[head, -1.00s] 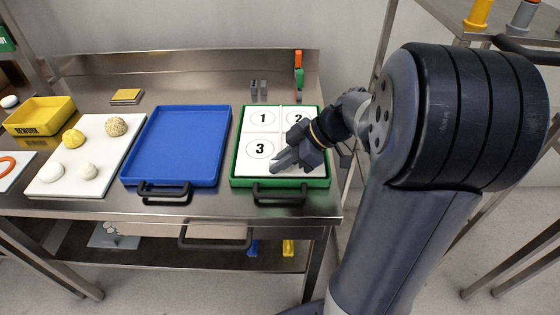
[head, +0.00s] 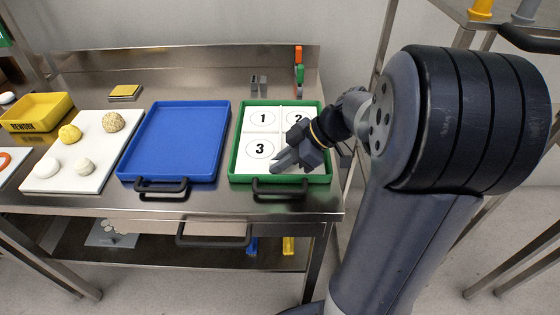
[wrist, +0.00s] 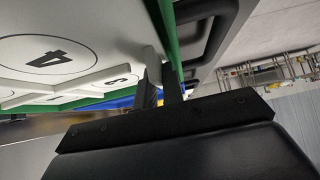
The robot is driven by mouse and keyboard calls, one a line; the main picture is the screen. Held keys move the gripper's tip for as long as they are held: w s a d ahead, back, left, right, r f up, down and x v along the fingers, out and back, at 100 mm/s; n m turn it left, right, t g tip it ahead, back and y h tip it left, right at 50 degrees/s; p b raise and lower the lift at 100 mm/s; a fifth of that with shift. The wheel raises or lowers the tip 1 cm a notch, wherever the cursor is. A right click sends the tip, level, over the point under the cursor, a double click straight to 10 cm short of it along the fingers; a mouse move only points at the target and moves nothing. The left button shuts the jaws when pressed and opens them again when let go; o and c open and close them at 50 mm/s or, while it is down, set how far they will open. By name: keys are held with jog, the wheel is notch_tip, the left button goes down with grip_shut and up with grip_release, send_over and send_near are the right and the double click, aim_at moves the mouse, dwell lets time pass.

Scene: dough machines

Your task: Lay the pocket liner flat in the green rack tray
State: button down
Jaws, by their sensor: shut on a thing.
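The pocket liner (head: 252,165) is a white sheet with raised dividers and circled numbers. In the head view it lies within the rim of the green rack tray (head: 234,160), looking about level; I cannot tell whether it touches the floor everywhere. My gripper (head: 280,164) is over its front right part, hiding pocket 4 and part of 2. In the wrist view, my gripper (wrist: 160,80) is shut on a light tab at the edge of the liner (wrist: 100,40), close beside the green tray wall (wrist: 166,28).
A blue tray (head: 180,140) stands just left of the green one. Further left are a white board (head: 60,183) with several dough balls and a yellow REWORK bin (head: 40,112). Small grey blocks (head: 259,84) and an orange-and-green tool (head: 299,70) are behind the green tray.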

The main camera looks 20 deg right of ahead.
jog(key=shift+f, duration=0.1)
dwell(0.3)
jog(key=c, duration=1.5)
grip_release()
jog(key=shift+o, duration=0.2)
jog(key=v, duration=1)
jog(key=shift+d+r+p, duration=0.3)
jog(key=shift+s, duration=0.1)
jog(key=x, duration=1)
jog(key=shift+a+f+b, duration=0.2)
jog(key=shift+f+b, duration=0.05)
jog(key=shift+b, duration=0.1)
jog(key=shift+a, duration=0.15)
jog(key=shift+r+p, duration=0.3)
jog(key=shift+p, duration=0.15)
jog(key=shift+f, duration=0.15)
